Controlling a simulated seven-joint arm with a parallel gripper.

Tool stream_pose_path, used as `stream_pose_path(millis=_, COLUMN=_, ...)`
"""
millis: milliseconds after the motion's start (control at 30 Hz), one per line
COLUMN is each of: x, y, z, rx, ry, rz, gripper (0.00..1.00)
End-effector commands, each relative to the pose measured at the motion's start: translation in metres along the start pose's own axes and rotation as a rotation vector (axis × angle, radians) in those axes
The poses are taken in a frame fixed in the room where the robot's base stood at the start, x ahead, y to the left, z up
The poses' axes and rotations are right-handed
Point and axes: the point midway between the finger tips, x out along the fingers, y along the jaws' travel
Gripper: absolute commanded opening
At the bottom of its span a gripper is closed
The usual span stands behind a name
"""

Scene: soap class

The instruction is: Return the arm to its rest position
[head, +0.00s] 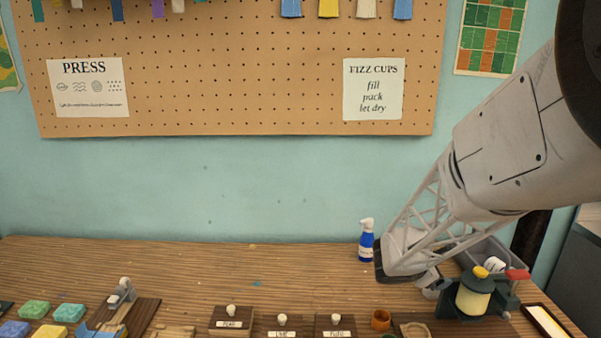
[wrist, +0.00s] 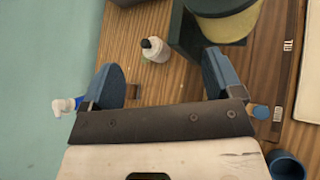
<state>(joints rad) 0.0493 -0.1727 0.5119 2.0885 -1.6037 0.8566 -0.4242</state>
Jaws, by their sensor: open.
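My arm (head: 500,130) comes in from the upper right in the head view and reaches down to the right part of the table. In the wrist view my gripper (wrist: 160,82) has its two blue fingers wide apart, with nothing between them but bare wood and part of a small brown piece. In the head view I cannot make out the fingers clearly at the arm's lower end. A small white bottle with a dark cap (wrist: 155,50) stands beyond the fingertips in the wrist view.
A blue spray bottle (head: 366,243) stands left of my arm's lower end. A dark press with a yellow cylinder (head: 472,300) and a grey bin (head: 488,250) are close on its right. Soap bars (head: 69,313) and labelled lidded boxes (head: 231,318) line the front. The table's back middle is clear.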

Motion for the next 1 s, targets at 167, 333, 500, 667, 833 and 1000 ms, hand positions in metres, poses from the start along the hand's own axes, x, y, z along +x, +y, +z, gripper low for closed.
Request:
stream_pose_path(millis=167, x=-0.042, y=-0.033, z=0.029, rx=0.258, ry=0.045, rz=-0.114, gripper=0.86)
stream_pose_path(millis=333, x=-0.081, y=-0.066, z=0.046, rx=0.498, ry=0.097, rz=-0.226, gripper=0.86)
stream_pose_path(millis=500, x=-0.121, y=-0.099, z=0.055, rx=0.731, ry=0.156, rz=-0.343, gripper=0.86)
stream_pose_path(millis=667, x=-0.16, y=-0.129, z=0.058, rx=0.944, ry=0.223, rz=-0.458, gripper=0.86)
stream_pose_path(millis=833, x=-0.203, y=-0.157, z=0.056, rx=1.159, ry=0.302, rz=-0.588, gripper=0.86)
stream_pose_path(millis=1000, x=-0.245, y=-0.182, z=0.052, rx=1.36, ry=0.39, rz=-0.727, gripper=0.86)
